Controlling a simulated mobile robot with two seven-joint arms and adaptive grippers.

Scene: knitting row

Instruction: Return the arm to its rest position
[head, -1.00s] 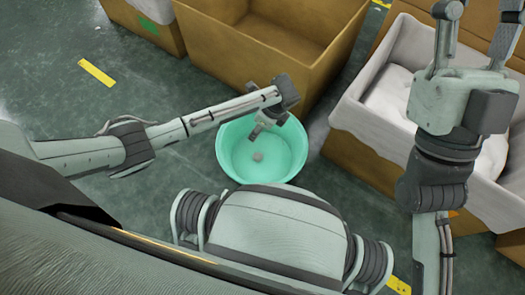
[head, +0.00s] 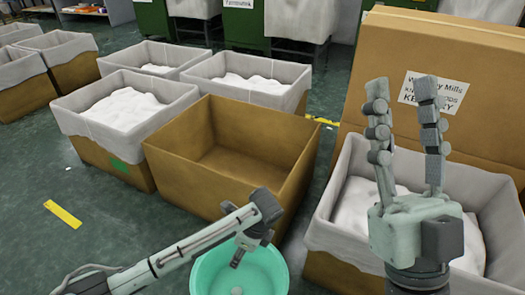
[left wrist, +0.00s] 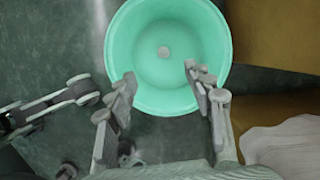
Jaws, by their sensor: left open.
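My left gripper (head: 238,257) hangs from its arm over a round mint-green tub (head: 201,283) in the head view. In the left wrist view its two fingers (left wrist: 158,80) are spread apart with nothing between them, in front of the tub (left wrist: 217,62). A small pale round thing (left wrist: 164,52) lies on the tub's floor. My right gripper (head: 402,90) points up at the right of the head view, its two fingers apart and empty. The lower part of the tub is cut off in the head view.
An empty brown box (head: 185,170) stands behind the tub. A cloth-lined box of white material (head: 350,200) stands behind the right gripper. More lined boxes (head: 80,125) stand at the back left. Green floor with a yellow strip (head: 62,213) is clear at left.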

